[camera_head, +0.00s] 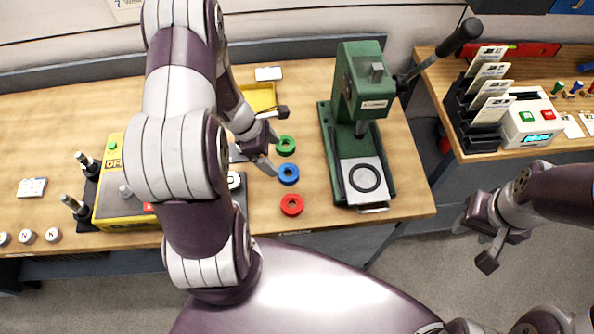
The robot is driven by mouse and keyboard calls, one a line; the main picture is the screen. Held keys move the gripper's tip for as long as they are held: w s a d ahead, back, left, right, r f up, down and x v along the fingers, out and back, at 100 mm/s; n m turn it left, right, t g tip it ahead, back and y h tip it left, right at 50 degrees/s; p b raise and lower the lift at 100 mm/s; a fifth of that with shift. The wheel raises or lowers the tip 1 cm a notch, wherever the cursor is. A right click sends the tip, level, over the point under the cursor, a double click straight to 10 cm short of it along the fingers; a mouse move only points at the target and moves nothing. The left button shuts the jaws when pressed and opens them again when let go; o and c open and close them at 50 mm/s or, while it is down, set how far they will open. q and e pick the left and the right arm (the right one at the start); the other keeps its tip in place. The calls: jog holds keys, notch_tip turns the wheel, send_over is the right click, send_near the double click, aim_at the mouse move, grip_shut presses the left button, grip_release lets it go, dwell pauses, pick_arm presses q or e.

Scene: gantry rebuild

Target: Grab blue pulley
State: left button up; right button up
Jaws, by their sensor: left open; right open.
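The blue pulley (288,182) is a small ring lying flat on the wooden bench. It sits between a green pulley (285,153) behind it and a red pulley (291,212) in front of it. My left gripper (275,143) is open and empty, just left of and above the green and blue pulleys. One fingertip shows close to the left side of the blue pulley; I cannot tell whether they touch. My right gripper (479,242) is open and empty over the floor, off the bench to the right.
A green press (340,130) stands right of the pulleys. A yellow box (117,196) is on the left, partly behind my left arm, and a yellow bin (260,95) is at the back. A second bench (462,150) holds a card rack and a white device (531,121).

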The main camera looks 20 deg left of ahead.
aim_at(288, 172)
pick_arm(q)
jog(key=x, duration=0.3)
jog(key=shift+a+f, duration=0.1)
jog(key=shift+f, duration=0.35)
jog(key=shift+w+d+f+p, duration=0.15)
jog(key=shift+w+d+f, duration=0.05)
jog(key=shift+d+f, duration=0.2)
jog(key=shift+w+d+f+p, duration=0.2)
jog(key=shift+d+f, duration=0.1)
jog(key=shift+f, duration=0.2)
jog(key=x, duration=0.2)
jog(key=p+x, duration=0.1)
jog(key=x, duration=0.1)
jog(key=shift+s+a+f, duration=0.15)
jog(key=shift+a+f, duration=0.05)
jog(key=shift+a, duration=0.2)
jog(key=shift+f, duration=0.2)
jog(key=shift+c, duration=0.3)
jog(key=shift+d, duration=0.1)
jog(key=c, duration=1.2)
jog(key=shift+r, duration=0.15)
